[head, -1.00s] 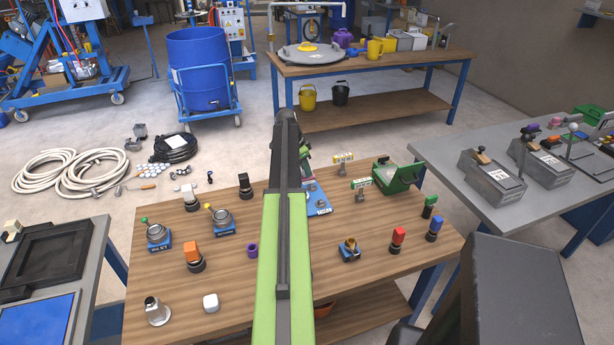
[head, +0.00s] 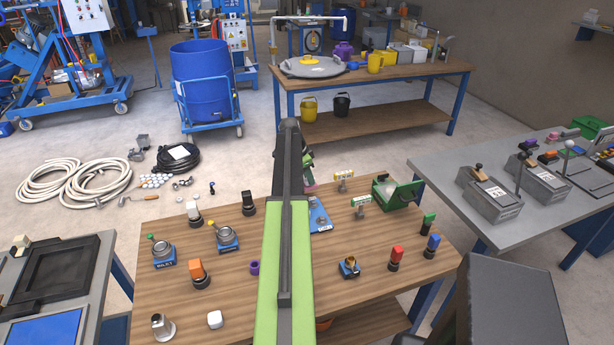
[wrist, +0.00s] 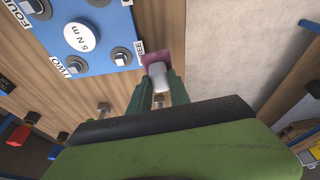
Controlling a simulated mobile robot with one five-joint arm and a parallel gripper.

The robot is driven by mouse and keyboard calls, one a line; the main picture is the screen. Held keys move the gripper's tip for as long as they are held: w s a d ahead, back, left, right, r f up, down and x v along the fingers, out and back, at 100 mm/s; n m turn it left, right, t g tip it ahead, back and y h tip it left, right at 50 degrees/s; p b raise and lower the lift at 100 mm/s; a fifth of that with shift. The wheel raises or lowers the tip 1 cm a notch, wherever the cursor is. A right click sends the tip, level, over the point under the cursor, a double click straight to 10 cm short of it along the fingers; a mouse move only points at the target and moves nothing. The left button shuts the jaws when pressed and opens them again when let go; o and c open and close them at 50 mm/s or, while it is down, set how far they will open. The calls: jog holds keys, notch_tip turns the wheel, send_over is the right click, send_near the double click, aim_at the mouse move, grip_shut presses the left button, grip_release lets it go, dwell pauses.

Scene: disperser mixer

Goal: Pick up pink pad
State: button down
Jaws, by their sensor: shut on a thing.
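The pink pad (wrist: 157,52) is at the tips of my gripper (wrist: 158,85) in the wrist view, with a white block-like part between the green fingers just below it. My gripper is shut on it. The pad is beside the edge of a blue plate (wrist: 95,60) with bolts and printed labels; I cannot tell whether they touch. In the head view a bit of pink (head: 309,183) shows just right of my arm, above the blue plate (head: 319,215). My arm hides most of the gripper there.
The wooden table (head: 225,300) carries several coloured switches, small blue-based devices and a green tray (head: 398,193). A grey bench (head: 480,225) with metal boxes stands right. A dark-framed panel (head: 55,270) is at left. Hoses (head: 75,177) lie on the floor.

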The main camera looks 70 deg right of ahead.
jog(key=s+a+r+p, duration=0.5)
jog(key=s+a+r, duration=0.1)
jog(key=s, duration=0.3)
jog(key=shift+r, duration=0.15)
jog(key=c, duration=1.8)
grip_release()
jog(key=shift+w, duration=0.1)
grip_shut()
